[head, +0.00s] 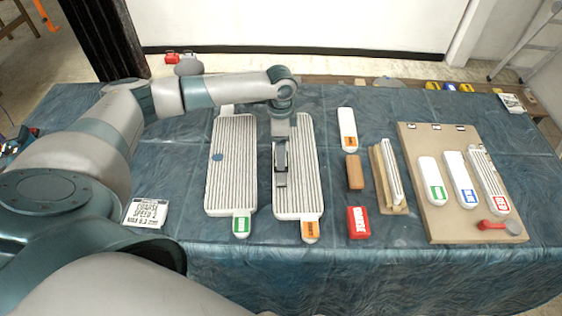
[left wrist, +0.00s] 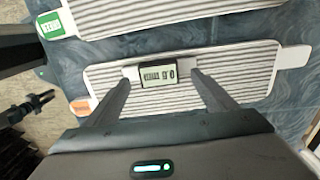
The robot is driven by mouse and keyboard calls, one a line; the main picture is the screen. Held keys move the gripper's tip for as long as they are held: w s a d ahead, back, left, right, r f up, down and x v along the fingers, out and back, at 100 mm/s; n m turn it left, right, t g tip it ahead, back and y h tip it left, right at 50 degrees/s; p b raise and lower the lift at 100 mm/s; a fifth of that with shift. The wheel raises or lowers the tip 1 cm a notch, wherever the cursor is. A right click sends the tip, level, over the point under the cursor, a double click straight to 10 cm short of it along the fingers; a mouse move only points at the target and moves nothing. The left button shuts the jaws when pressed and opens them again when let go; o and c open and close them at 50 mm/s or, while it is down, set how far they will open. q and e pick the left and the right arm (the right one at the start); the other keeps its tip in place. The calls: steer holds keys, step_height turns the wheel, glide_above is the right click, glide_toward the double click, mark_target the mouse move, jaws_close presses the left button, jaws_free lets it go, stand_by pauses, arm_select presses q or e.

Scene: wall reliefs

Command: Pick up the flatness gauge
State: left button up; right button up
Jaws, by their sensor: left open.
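The flatness gauge (left wrist: 158,73), a small dark box with a lit green display, lies on a white ribbed panel (left wrist: 225,82) in the left wrist view. The panel also shows in the head view (head: 304,190), with an orange label at its near end. My left gripper (head: 281,165) is above this panel, and in the head view it largely hides the gauge. In the left wrist view my left gripper (left wrist: 163,76) is open, with one finger on each side of the gauge. I cannot tell whether the fingers touch it. My right gripper is not in view.
A green-labelled ribbed panel (head: 222,165) lies to the left. To the right are a brown block (head: 354,172), a red block (head: 358,223), a wooden holder (head: 385,195) and a tan board (head: 412,146) with labelled white pieces. A printed card (head: 147,214) lies near left.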

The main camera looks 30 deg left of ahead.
mark_target(281, 177)
arm_select(q)
steer(key=shift+d+f+p, duration=0.15)
steer(key=shift+f+p, duration=0.45)
steer(key=shift+f, duration=1.25)
steer(key=shift+c, duration=0.7)
steer(key=c, duration=1.2)
steer(key=shift+r, duration=0.2)
